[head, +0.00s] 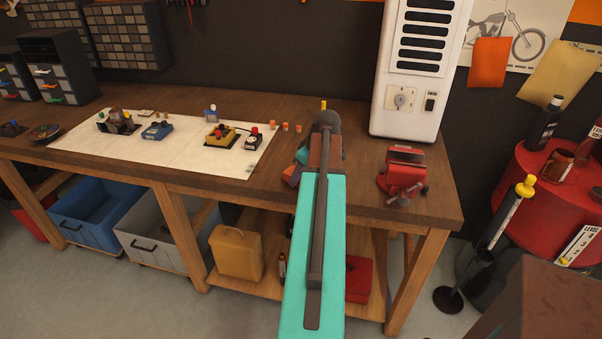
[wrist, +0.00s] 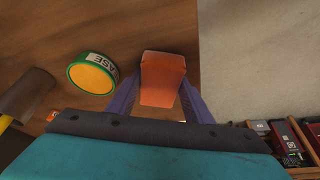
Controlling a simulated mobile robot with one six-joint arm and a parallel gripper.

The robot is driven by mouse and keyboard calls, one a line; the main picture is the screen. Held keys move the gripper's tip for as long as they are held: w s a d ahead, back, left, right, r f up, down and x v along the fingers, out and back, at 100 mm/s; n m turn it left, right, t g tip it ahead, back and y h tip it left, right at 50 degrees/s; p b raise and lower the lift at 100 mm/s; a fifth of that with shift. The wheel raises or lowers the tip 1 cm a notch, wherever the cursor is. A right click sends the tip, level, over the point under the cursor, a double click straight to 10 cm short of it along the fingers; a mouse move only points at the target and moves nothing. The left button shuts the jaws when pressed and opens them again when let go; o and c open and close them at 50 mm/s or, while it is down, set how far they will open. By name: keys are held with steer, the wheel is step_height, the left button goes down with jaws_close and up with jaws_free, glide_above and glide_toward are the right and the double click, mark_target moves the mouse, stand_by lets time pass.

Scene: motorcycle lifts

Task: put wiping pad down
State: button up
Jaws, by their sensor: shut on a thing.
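The wiping pad (wrist: 163,80) is an orange block in the wrist view. My gripper (wrist: 160,92) is shut on it, with one purple finger on each side. The brown wooden workbench top (wrist: 165,25) lies beyond the pad; I cannot tell whether the pad touches it. In the head view my arm hides most of the gripper (head: 293,170), and a bit of orange shows at its left, over the bench top (head: 350,200) just right of the white mat.
A round green and yellow tin (wrist: 92,75) stands left of the pad. The pale mat (head: 85,150) holds several small devices. A red vise (head: 402,172) and a white cabinet (head: 418,70) stand to the right. Small orange pieces (head: 286,127) lie behind my gripper.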

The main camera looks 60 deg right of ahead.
steer(key=shift+f, duration=0.3)
steer(key=o, duration=0.9)
steer(key=shift+o, duration=0.2)
steer(key=shift+r, duration=0.15)
steer(key=b+v, duration=0.2)
steer(key=v, duration=1)
steer(key=shift+b, duration=0.3)
